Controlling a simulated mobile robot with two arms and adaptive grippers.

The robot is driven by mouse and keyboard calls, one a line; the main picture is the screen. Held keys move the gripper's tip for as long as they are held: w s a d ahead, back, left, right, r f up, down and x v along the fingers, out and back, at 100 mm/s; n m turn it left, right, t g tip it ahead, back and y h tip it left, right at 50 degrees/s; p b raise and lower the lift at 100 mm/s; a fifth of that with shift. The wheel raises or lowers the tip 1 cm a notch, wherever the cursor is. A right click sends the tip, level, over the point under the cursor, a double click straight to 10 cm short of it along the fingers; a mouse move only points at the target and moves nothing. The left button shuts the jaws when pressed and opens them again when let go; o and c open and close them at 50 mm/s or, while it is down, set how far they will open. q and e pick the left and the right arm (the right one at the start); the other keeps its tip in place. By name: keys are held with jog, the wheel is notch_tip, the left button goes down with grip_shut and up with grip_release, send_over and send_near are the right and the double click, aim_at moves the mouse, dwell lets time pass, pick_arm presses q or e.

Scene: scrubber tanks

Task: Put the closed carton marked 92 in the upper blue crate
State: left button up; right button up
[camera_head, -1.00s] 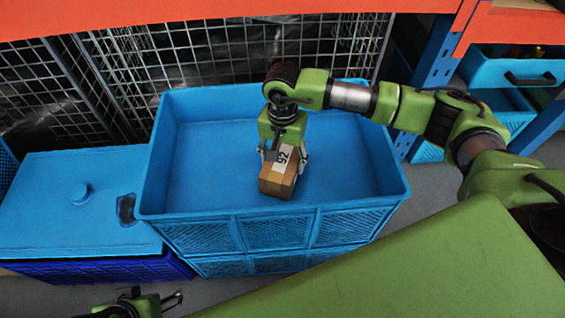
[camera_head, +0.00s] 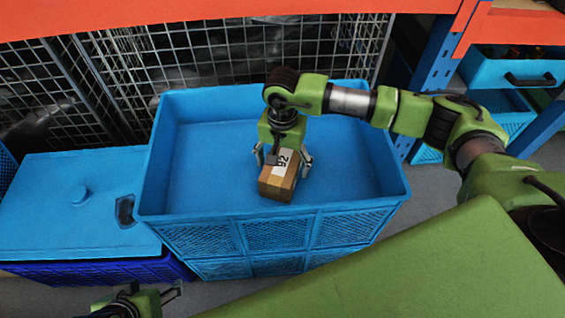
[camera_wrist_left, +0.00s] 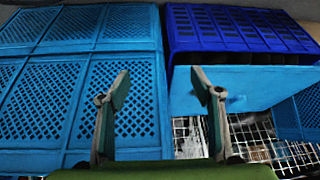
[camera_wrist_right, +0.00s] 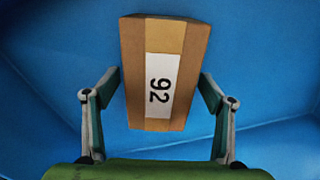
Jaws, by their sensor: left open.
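The closed brown carton marked 92 (camera_head: 277,184) is inside the upper blue crate (camera_head: 275,207), near its front wall. It also shows in the right wrist view (camera_wrist_right: 163,75), with its white label up. My right gripper (camera_head: 284,160) is over the carton inside the crate. Its fingers (camera_wrist_right: 160,92) stand apart with a gap on each side of the carton, so it is open. My left gripper (camera_head: 160,295) is low at the bottom left, in front of the crates. In the left wrist view its fingers (camera_wrist_left: 162,88) are apart and empty.
The upper crate stands on another blue crate (camera_head: 220,270). A blue lidded box (camera_head: 75,205) on a dark blue crate (camera_head: 95,272) is to the left. Wire mesh (camera_head: 230,50) stands behind. An orange shelf beam (camera_head: 200,15) runs above.

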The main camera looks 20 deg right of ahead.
pick_arm(q)
jog(key=shift+r, duration=0.1)
pick_arm(e)
jog(key=shift+r, duration=0.1)
notch_tip(320, 180, up, 4)
jog(key=shift+w+r+p, duration=0.1)
jog(key=shift+p, duration=0.5)
pick_arm(q)
jog(key=s, duration=0.1)
jog(key=s+g, duration=0.1)
jog(key=s+a+p, duration=0.1)
jog(key=shift+s+r+g, duration=0.15)
jog(key=shift+r+g, duration=0.15)
jog(key=shift+r, duration=0.1)
pick_arm(e)
notch_tip(320, 180, up, 8)
